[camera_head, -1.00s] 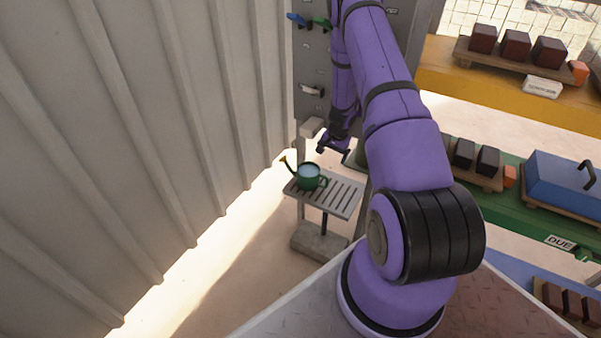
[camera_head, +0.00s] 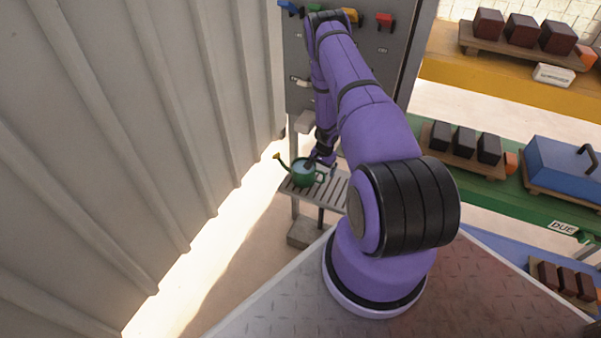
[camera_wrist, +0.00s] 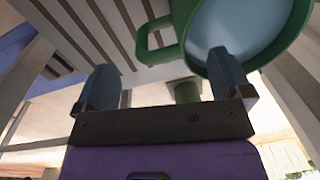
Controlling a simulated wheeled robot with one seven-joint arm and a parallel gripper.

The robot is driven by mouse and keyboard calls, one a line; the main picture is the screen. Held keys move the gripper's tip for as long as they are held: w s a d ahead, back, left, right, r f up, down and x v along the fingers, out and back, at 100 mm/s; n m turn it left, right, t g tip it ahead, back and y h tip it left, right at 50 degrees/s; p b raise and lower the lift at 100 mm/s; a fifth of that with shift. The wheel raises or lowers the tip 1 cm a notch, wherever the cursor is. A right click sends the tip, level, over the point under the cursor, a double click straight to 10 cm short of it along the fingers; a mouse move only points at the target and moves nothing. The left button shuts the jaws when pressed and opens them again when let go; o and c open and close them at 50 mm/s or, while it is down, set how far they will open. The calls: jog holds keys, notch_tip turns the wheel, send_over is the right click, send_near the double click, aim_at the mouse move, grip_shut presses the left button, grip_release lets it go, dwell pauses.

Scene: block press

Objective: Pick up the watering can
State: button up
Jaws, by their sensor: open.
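The green watering can (camera_head: 301,174) stands upright on a slatted grey stand (camera_head: 326,193) in the head view, its yellow-tipped spout pointing up and left. In the wrist view the can (camera_wrist: 285,52) is at the upper right, with pale blue inside its open top. Its handle (camera_wrist: 143,42) juts left between my fingers' directions, just beyond the fingertips. My gripper (camera_wrist: 165,72) is open, with one finger on each side and nothing held. In the head view my gripper (camera_head: 319,160) is right beside the can at its upper right; whether it touches the can is unclear.
A grey ribbed wall (camera_head: 120,130) rises close on the left. A grey cabinet with coloured levers (camera_head: 384,20) stands behind the stand. Shelves with dark blocks (camera_head: 465,141) and a blue box (camera_head: 565,165) are on the right.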

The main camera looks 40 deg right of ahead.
jog(key=shift+w+a+f, duration=0.15)
jog(key=shift+f, duration=1.15)
jog(key=shift+w+a+f, duration=0.1)
jog(key=shift+f, duration=1.15)
jog(key=shift+c, duration=0.5)
jog(key=c, duration=1.5)
jog(key=shift+c, duration=0.2)
jog(key=shift+r, duration=0.1)
